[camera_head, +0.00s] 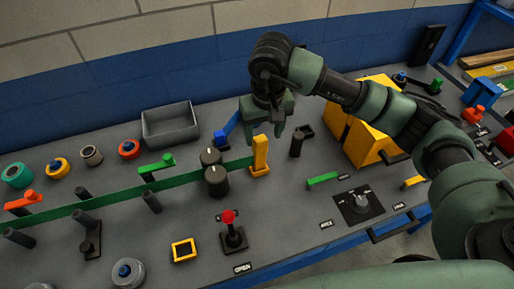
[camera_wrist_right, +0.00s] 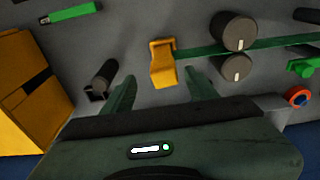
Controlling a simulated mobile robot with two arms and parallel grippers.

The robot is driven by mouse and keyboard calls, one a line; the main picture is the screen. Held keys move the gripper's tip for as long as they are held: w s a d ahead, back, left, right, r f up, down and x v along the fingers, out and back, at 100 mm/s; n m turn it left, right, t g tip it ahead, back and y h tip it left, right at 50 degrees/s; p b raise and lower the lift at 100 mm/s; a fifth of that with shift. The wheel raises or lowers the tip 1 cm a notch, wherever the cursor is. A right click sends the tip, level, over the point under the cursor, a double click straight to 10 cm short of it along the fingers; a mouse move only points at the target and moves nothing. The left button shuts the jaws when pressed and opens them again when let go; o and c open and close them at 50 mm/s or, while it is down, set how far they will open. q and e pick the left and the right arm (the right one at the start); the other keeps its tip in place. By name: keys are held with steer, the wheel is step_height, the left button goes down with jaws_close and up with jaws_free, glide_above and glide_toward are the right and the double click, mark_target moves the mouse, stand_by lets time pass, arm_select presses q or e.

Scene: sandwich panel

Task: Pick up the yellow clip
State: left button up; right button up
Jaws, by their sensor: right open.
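The yellow clip (camera_head: 260,157) stands upright on the grey panel at the right end of a green band (camera_head: 120,199). In the right wrist view the yellow clip (camera_wrist_right: 163,64) lies ahead of and between my fingers. My right gripper (camera_head: 268,128) is above and behind the clip in the head view, fingers pointing down. It is open and empty, and its two fingers (camera_wrist_right: 160,88) show apart in the wrist view. No contact with the clip shows. My left gripper is not in view.
Two dark round knobs (camera_head: 215,180) stand just left of the clip. A black post (camera_head: 297,144) and a large yellow box (camera_head: 365,130) are to its right. A red-topped joystick (camera_head: 232,236) stands in front.

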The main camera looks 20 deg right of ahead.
mark_target(261, 139)
steer(key=f, duration=0.1)
steer(key=w+f+p, duration=0.1)
steer(key=f, duration=0.1)
steer(key=shift+w+a, duration=0.1)
steer(key=shift+a, duration=0.05)
steer(key=shift+f+p, duration=0.2)
steer(key=shift+p, duration=0.1)
steer(key=f, duration=0.1)
steer(key=f+p, duration=0.1)
steer(key=f, duration=0.1)
steer(key=shift+w+a+f+p, duration=0.15)
steer(key=shift+a+f+p, duration=0.15)
steer(key=shift+p, duration=0.1)
steer(key=shift+w+f, duration=0.2)
steer(key=shift+f, duration=0.35)
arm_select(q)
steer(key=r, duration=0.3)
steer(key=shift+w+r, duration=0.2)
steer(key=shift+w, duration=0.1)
arm_select(e)
steer(key=shift+r, duration=0.1)
jaws_close()
